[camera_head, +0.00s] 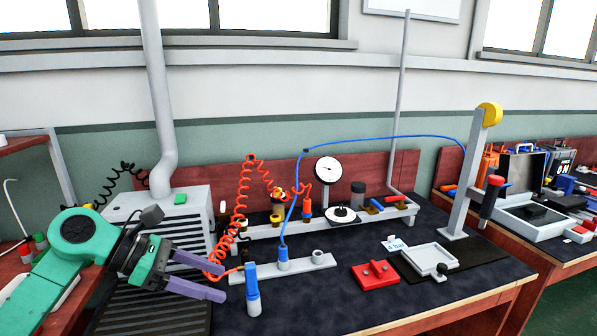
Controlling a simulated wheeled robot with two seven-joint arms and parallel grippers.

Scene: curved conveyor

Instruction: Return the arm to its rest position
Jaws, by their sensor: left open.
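My left arm comes in from the left in the head view, green with a dark wrist. My left gripper (224,279) has two purple-grey fingers spread apart with nothing between them. It is open and above the left part of the workbench, in front of the grey vented cabinet. Its fingertips appear close to a blue and grey cylindrical tool (253,292) standing upright on the dark mat; I cannot tell the exact gap. My right gripper is not in view.
The grey cabinet (181,212) stands behind my left gripper. Orange coiled hoses (243,195) hang close by. A grey holder strip (305,264), a red block (375,274), a grey tray (428,259) and a tall post (463,180) stand to the right. The dark mat (320,300) is clear in front.

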